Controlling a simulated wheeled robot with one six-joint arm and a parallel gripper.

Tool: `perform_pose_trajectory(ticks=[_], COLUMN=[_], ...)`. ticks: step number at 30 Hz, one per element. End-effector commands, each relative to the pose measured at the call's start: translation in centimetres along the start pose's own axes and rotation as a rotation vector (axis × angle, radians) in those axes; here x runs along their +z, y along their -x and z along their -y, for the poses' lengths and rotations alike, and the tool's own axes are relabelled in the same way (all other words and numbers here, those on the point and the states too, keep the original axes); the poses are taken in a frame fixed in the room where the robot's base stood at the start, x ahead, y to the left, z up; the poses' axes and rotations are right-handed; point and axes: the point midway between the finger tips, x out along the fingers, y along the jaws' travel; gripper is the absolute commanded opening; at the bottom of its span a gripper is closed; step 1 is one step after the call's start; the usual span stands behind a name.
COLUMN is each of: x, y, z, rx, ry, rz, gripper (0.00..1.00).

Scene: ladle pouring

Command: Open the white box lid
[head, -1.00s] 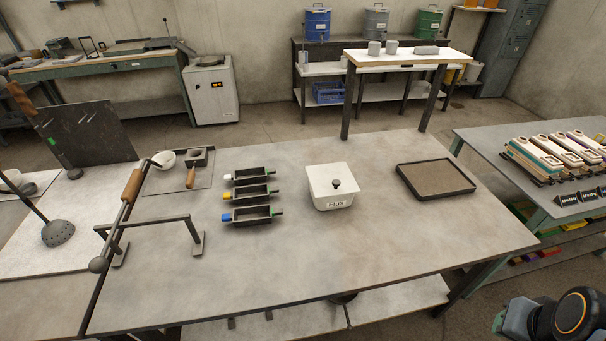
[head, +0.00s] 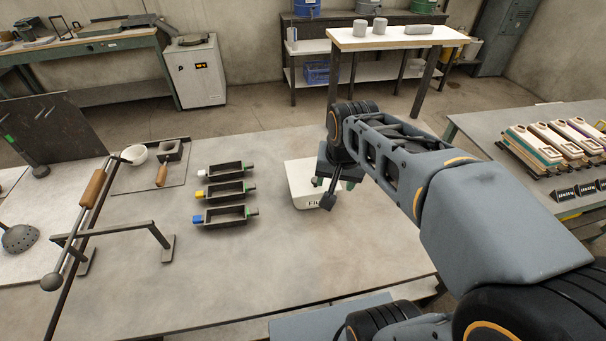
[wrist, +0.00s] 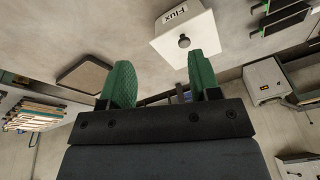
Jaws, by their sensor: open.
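The white box (head: 297,184) labelled "Flux" stands on the grey table, its right part and lid knob hidden behind my arm in the head view. In the wrist view the white box (wrist: 204,38) shows near the top, with its lid on and a dark round knob (wrist: 184,41) in the middle of the lid. My gripper (head: 325,188) is by the box in the head view. In the wrist view my gripper (wrist: 162,76) has its green-padded fingers spread wide, with nothing between them. The knob lies beyond the fingertips, nearer the right finger, apart from both.
Several narrow dark moulds (head: 225,192) with coloured ends lie left of the box. A bent metal stand (head: 112,228) with a long-handled ladle is further left. A dark shallow tray (wrist: 84,75) shows in the wrist view. The table front is clear.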

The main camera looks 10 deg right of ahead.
Motion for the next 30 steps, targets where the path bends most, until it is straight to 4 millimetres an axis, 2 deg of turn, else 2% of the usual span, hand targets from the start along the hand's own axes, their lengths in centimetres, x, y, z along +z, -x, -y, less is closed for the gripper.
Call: perform_pose_trajectory(ticks=[1,6,12,15,23,30], x=[-1.8,-6.7,-10.7,-12.0,-12.9,-11.9], y=[-0.2,-1.2,-3.1,-3.9,-5.9,-10.1], z=[0.7,3.1,5.0,5.4,5.6,5.2], rx=[0.012,0.058,0.118,0.141,0.167,0.17], ry=[-0.082,-0.359,-0.618,-0.705,-0.799,-0.801], rz=[0.028,0.098,0.148,0.16,0.173,0.175], gripper=[0.57,0.57,0.57,0.57,0.57,0.57])
